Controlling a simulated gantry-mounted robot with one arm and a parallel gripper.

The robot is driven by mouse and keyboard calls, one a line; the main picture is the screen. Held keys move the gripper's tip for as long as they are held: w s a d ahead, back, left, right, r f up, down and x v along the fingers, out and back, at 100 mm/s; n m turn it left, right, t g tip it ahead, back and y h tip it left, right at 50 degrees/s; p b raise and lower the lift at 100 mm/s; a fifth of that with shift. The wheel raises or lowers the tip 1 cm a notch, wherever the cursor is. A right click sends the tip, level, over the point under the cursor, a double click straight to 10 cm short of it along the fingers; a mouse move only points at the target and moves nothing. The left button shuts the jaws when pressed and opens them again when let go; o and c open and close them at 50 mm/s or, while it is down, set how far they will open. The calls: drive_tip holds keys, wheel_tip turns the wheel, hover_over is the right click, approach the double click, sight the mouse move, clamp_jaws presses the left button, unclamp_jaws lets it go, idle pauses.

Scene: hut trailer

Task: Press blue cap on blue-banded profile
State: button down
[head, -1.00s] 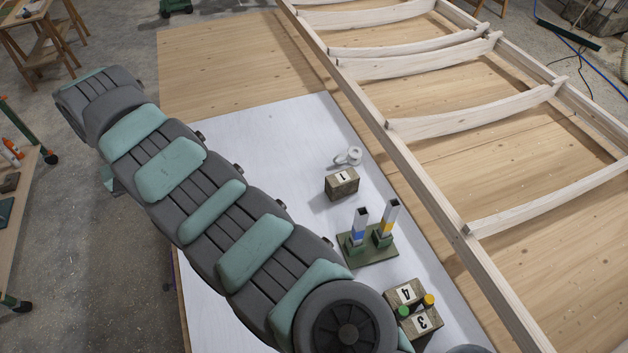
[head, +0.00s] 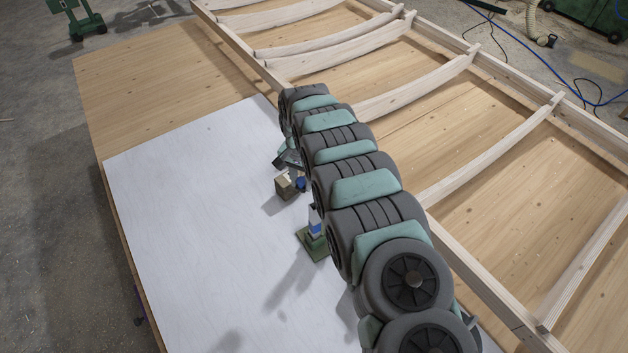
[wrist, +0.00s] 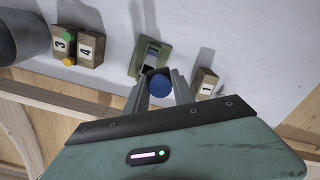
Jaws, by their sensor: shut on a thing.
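My gripper (wrist: 160,80) is shut on the blue cap (wrist: 160,86), which sits between its fingertips in the wrist view. In the head view the blue cap (head: 300,184) shows beside the block marked 1, under the end of my arm. The blue-banded profile (head: 315,220) stands upright in its green base (head: 312,247), partly covered by my arm. The green base (wrist: 140,60) is just beyond the cap in the wrist view, with profile ends showing. The cap is apart from the profile in the head view. The yellow-banded profile is hidden there by my arm.
The block marked 1 (wrist: 204,84) lies right of the gripper in the wrist view. Blocks marked 3 (wrist: 64,42) and 4 (wrist: 90,48), with a green and a yellow cap, are at left. A wooden frame (head: 440,190) runs beside the white sheet (head: 190,220), which is largely clear.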

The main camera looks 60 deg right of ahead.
drive_tip(key=shift+m, duration=0.5)
drive_tip(key=shift+s+d+f+b, duration=0.3)
drive_tip(key=shift+s+f+b, duration=0.3)
drive_tip(key=shift+f, duration=0.65)
drive_tip(key=shift+s+d+f+b, duration=0.35)
drive_tip(key=shift+s+f+b, duration=0.2)
drive_tip(key=shift+f, duration=0.75)
drive_tip(key=shift+s+d+f+b, duration=0.3)
drive_tip(key=shift+s+f+b, duration=0.3)
drive_tip(key=shift+f, duration=0.65)
drive_tip(key=shift+w+a+r+p, duration=0.1)
drive_tip(key=shift+a+p, duration=0.05)
drive_tip(key=shift+p, duration=0.15)
drive_tip(key=shift+f, duration=0.25)
drive_tip(key=c, duration=1)
unclamp_jaws()
drive_tip(key=shift+o, duration=0.3)
drive_tip(key=o, duration=0.4)
drive_tip(key=shift+o, duration=0.2)
drive_tip(key=shift+r, duration=0.15)
